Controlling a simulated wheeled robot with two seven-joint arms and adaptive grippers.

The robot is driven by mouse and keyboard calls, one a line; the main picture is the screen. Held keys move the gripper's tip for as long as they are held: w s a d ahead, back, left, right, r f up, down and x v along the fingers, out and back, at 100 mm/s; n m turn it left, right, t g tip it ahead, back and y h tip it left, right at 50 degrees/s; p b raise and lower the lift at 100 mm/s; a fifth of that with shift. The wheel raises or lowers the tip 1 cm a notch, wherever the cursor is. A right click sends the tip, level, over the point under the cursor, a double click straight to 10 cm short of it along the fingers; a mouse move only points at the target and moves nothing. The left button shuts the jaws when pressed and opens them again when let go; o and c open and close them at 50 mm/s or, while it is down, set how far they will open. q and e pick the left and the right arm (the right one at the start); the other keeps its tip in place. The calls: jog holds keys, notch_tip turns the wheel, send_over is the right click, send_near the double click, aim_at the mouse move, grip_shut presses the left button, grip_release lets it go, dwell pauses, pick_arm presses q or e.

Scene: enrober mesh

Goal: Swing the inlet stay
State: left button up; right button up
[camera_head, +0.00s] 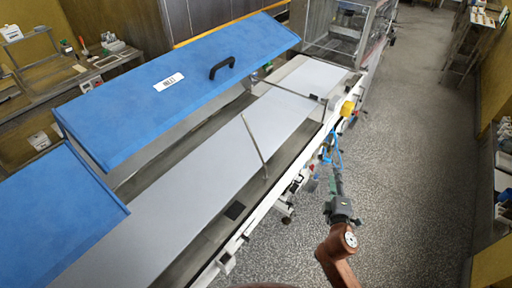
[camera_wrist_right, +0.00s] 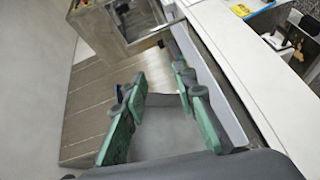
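A thin pale rod (camera_head: 254,138), which looks like the inlet stay, stands tilted over the long grey bed of the machine (camera_head: 190,185). Its lower end is near the bed's right edge; its upper end is free of the blue cover. The blue cover (camera_head: 180,85) is tilted up behind the bed, with a black handle (camera_head: 222,68) and a white label (camera_head: 168,82). My right gripper (camera_head: 335,172) is outside the machine's right side, above the floor and apart from the rod. In the right wrist view its green fingers (camera_wrist_right: 158,85) are spread, with no object clearly held. My left gripper is not in view.
A second blue cover (camera_head: 50,215) is at the lower left. A white rail (camera_head: 285,185) with hoses and small fittings runs along the machine's right side. A yellow part (camera_head: 347,107) stands at its far end. The grey floor (camera_head: 410,150) on the right is clear.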

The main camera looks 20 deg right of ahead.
aim_at(256, 147)
jog(key=w+a+r+n+t+y, duration=0.5)
jog(key=w+a+r+n+y, duration=0.2)
jog(key=a+r+n, duration=0.45)
jog(key=w+a+f+n+g+y, duration=0.1)
jog(key=w+a+f+n+y, duration=0.1)
jog(key=w+a+n, duration=0.2)
jog(key=w+a+f+n+g+y, duration=0.2)
jog(key=w+a+f+n+y, duration=0.1)
jog(key=n, duration=0.6)
jog(key=w+a+f+n+g+y, duration=0.1)
jog(key=w+a+f+n+y, duration=0.1)
jog(key=w+a+n, duration=0.3)
jog(key=shift+w+a+f+n+g+y, duration=0.15)
jog(key=shift+w+a+n+g+y, duration=0.2)
jog(key=shift+a+n+y, duration=0.3)
jog(key=shift+s+d, duration=0.1)
jog(key=shift+d, duration=0.05)
jog(key=shift+c, duration=0.6)
grip_shut()
